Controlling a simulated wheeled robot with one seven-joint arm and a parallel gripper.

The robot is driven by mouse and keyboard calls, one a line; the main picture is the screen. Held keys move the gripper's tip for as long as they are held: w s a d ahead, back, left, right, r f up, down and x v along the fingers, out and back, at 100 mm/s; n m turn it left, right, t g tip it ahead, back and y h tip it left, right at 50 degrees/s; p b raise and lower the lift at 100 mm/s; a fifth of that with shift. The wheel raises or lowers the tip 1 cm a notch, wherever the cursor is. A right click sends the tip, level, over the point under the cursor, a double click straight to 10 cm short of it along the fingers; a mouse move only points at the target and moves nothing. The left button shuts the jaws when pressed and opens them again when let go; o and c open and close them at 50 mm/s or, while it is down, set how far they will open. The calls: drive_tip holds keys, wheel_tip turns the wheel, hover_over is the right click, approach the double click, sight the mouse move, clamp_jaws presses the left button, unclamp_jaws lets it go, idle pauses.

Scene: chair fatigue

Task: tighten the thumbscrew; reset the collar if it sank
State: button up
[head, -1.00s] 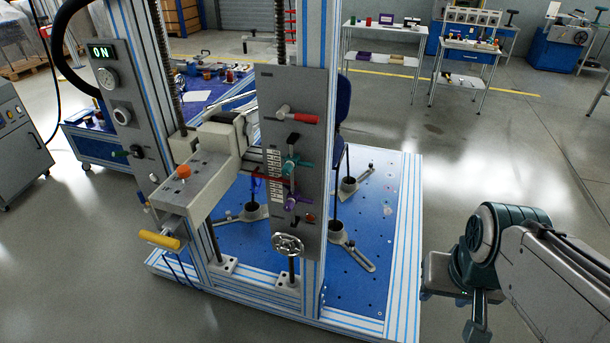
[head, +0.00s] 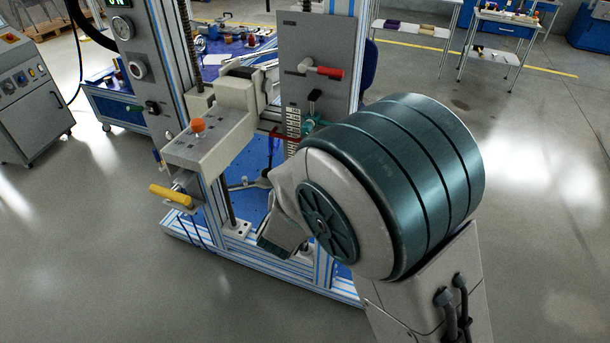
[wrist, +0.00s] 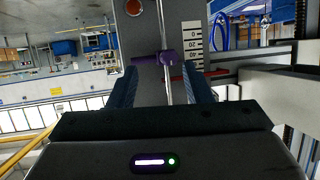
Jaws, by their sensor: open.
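In the wrist view, which looks upside down, a purple collar (wrist: 168,58) sits on a thin upright rod (wrist: 163,28), with a purple part sticking out to the left. I cannot tell which part is the thumbscrew. My gripper (wrist: 162,75) is open, its two blue fingers on either side of the rod, with the purple collar showing between and just beyond the tips. Contact is not clear. A white scale (wrist: 191,42) marked 0, 20, 40 stands beside the rod. In the head view a teal collar (head: 314,122) shows; my arm hides the purple one.
A red-handled lever (head: 325,71) is on the grey panel (head: 318,35) above. A red pointer (wrist: 188,78) crosses near the scale. A beige block with an orange knob (head: 198,125) and a yellow handle (head: 170,196) stand to the left. Open floor lies right.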

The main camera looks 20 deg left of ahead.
drive_tip(key=s+a+f+t+h, duration=0.2)
drive_tip(key=s+a+t, duration=0.15)
drive_tip(key=s, duration=0.25)
drive_tip(key=w+d, duration=0.1)
drive_tip(key=w, duration=1.2)
drive_tip(key=shift+w+d+n+t, duration=0.15)
drive_tip(key=shift+n+t, duration=0.25)
drive_tip(key=shift+t, duration=0.05)
drive_tip(key=shift+r, duration=0.1)
clamp_jaws()
